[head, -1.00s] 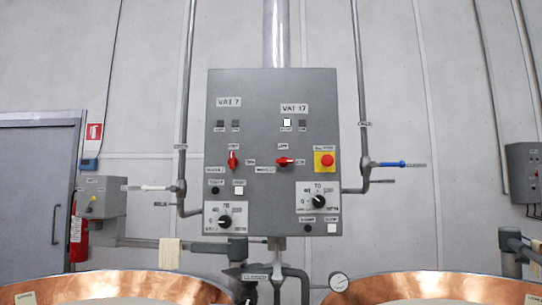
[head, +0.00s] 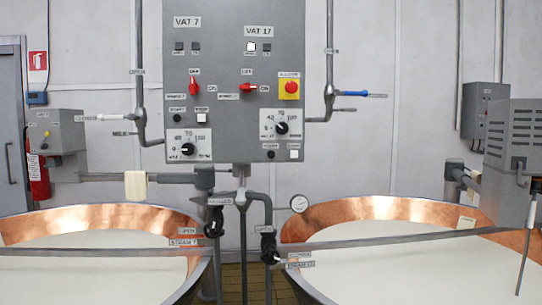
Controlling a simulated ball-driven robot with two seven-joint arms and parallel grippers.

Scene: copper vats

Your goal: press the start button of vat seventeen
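The grey control panel (head: 228,75) hangs on the wall ahead, upper middle of the head view. Its right half carries the label VAT 17 (head: 258,31). Below that label are a lit white lamp (head: 250,46) and a dark one (head: 267,47), a red selector switch (head: 248,87) and a dial (head: 281,128). At the bottom of that half sit a black button (head: 271,154) and a white button (head: 294,155); their small labels are too blurred to read. Neither of my grippers is in view.
Two copper vats of pale liquid stand in front of the panel, left (head: 78,215) and right (head: 371,209). Pipes and valves (head: 269,243) fill the gap between them. A yellow emergency stop (head: 290,88) is on the panel. A grey slotted box (head: 514,150) stands at the right.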

